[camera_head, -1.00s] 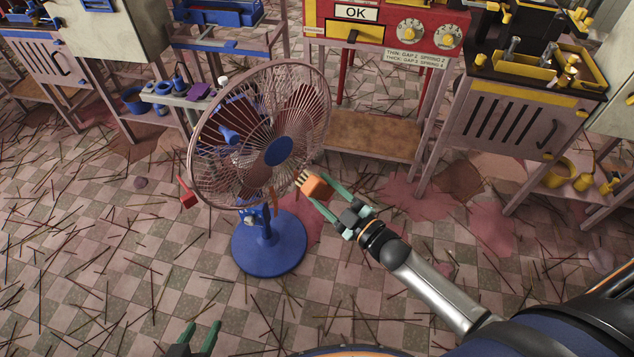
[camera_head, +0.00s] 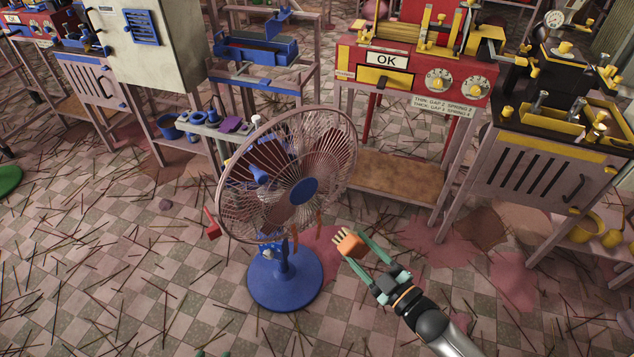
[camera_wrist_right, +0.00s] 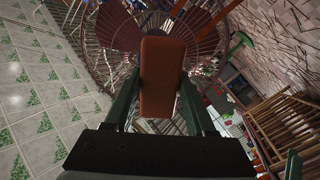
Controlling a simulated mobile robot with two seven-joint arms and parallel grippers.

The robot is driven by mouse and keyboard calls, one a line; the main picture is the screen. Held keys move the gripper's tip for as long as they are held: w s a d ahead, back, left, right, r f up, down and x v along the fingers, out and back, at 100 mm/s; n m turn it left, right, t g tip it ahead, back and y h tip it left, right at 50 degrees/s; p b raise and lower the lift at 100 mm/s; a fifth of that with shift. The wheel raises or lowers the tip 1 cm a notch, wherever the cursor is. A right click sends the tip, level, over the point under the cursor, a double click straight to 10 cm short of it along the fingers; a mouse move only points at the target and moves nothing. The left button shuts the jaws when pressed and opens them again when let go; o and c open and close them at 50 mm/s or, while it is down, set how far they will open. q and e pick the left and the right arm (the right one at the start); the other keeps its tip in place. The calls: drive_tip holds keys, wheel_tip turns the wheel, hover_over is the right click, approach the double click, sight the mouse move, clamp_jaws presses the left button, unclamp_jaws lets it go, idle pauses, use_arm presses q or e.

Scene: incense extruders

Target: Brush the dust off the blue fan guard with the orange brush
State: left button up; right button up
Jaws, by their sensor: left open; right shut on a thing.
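The standing fan has a round wire guard (camera_head: 333,133) that looks dull pinkish brown, with a blue hub (camera_head: 303,191) and blue round base (camera_head: 285,281). My right gripper (camera_head: 360,247) is shut on the orange brush (camera_head: 350,244), whose pale bristles point up and left. The brush is below and right of the guard, with a gap between them in the head view. In the right wrist view the brush (camera_wrist_right: 161,75) lies between the fingers, with the guard (camera_wrist_right: 100,45) behind it. Only the fingertips of my left gripper (camera_head: 213,354) show at the bottom edge, apart.
A small shelf (camera_head: 215,130) with blue parts is behind the fan's left side. Thin sticks litter the tiled floor.

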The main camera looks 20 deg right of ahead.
drive_tip(key=p+v, duration=0.2)
drive_tip(key=v, duration=0.9)
idle(0.3)
